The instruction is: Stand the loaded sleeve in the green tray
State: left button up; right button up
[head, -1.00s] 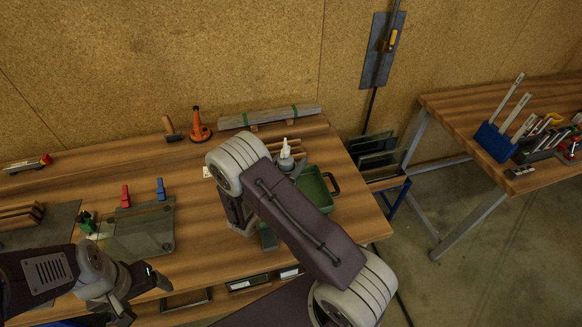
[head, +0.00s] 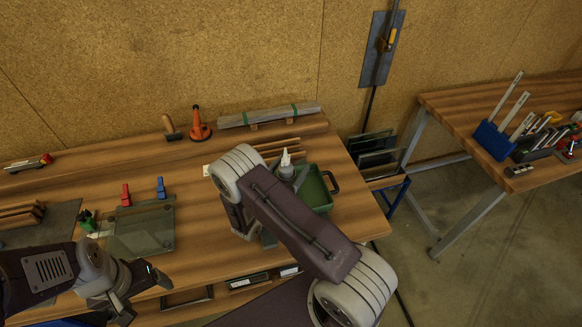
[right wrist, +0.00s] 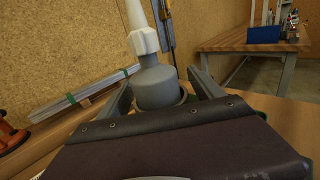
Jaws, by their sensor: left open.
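A grey bottle with a white nozzle (right wrist: 143,40) stands upright in a round grey sleeve (right wrist: 181,97), of which only the upper rim shows. My right gripper (right wrist: 163,92) has a finger on each side of the sleeve and holds it. The head view shows the bottle (head: 286,170) at the left part of the green tray (head: 323,207). My right forearm hides the sleeve's base there, so I cannot tell whether it touches the tray. My left gripper (head: 145,292) is open and empty near the table's front edge, at the left.
A glass pane (head: 145,235) lies left of my right arm, with a red clamp (head: 126,195) and a blue clamp (head: 161,188) behind it. A bundle of strips (head: 268,117) lies along the back, beside an orange-topped tool (head: 199,125).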

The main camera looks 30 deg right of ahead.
aim_at(281, 179)
jog(key=shift+r+p, duration=0.3)
jog(key=shift+r, duration=0.05)
jog(key=b+v, duration=0.1)
jog(key=v, duration=0.2)
jog(key=b+v, duration=0.1)
jog(key=v, duration=0.3)
jog(key=b+v, duration=0.1)
jog(key=v, duration=0.3)
jog(key=shift+w+a+f, duration=0.1)
jog(key=shift+a+f, duration=0.05)
jog(key=shift+f, duration=0.1)
jog(key=shift+s+a, duration=0.3)
